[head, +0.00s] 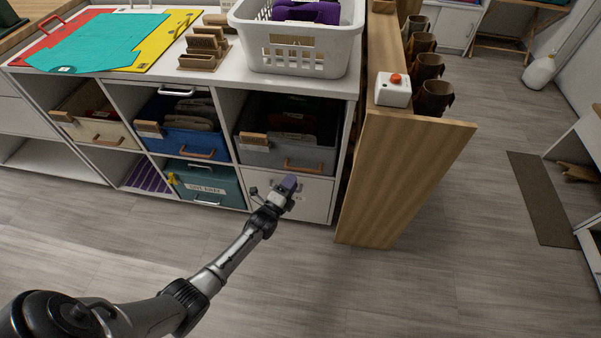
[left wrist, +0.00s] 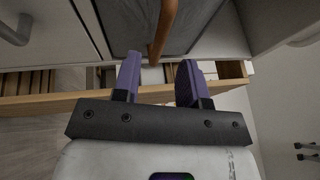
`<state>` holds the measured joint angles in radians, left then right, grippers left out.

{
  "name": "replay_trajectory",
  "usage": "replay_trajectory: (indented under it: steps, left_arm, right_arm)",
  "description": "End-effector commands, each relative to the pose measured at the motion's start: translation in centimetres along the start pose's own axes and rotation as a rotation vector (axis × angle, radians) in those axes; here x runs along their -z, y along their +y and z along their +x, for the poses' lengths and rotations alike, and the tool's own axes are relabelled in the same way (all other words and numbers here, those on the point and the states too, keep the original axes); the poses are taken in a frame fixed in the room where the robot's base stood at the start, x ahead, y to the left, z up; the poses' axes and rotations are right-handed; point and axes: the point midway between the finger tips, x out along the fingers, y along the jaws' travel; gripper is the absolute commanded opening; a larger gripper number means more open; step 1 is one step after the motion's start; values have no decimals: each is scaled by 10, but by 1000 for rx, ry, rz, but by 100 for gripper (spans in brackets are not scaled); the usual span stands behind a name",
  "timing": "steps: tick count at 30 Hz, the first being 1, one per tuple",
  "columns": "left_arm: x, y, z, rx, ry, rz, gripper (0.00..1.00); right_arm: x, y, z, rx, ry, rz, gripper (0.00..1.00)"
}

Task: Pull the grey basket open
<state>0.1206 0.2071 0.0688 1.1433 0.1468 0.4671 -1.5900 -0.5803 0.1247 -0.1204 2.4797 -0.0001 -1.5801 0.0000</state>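The grey basket (head: 265,155) sits in the right-hand upper cubby, with a wooden tag on its rim and dark cloth inside. Its brown handle (head: 303,168) is on the front face. My left gripper (head: 289,185) is just below and in front of that handle. In the left wrist view the purple fingers of my left gripper (left wrist: 158,68) are apart. The brown handle (left wrist: 165,25) runs into the gap between the fingertips, and neither finger visibly presses on it. The basket's grey front (left wrist: 204,25) shows beyond. My right gripper is not in view.
A blue basket (head: 175,138) and a beige one (head: 95,130) fill neighbouring cubbies; a teal box (head: 212,186) is below. A white laundry basket (head: 335,50) stands on top. A wooden panel (head: 405,170) closes the right side. The floor in front is clear.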

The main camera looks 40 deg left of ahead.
Motion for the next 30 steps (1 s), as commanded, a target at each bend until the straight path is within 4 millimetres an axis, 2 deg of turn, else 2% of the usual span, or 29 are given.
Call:
replay_trajectory:
  steps: [1,6,12,26,30]
  left_arm:
    - [0,3,10,3,0,1,39]
    - [0,2,35,3,0,1,39]
    - [0,2,54,1,0,0,39]
    - [0,0,62,-1,0,0,39]
    - [0,0,62,-1,0,0,28]
  right_arm:
    - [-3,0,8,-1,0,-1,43]
    - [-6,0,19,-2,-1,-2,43]
    - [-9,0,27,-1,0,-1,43]
    - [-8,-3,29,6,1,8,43]
    - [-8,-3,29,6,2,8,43]
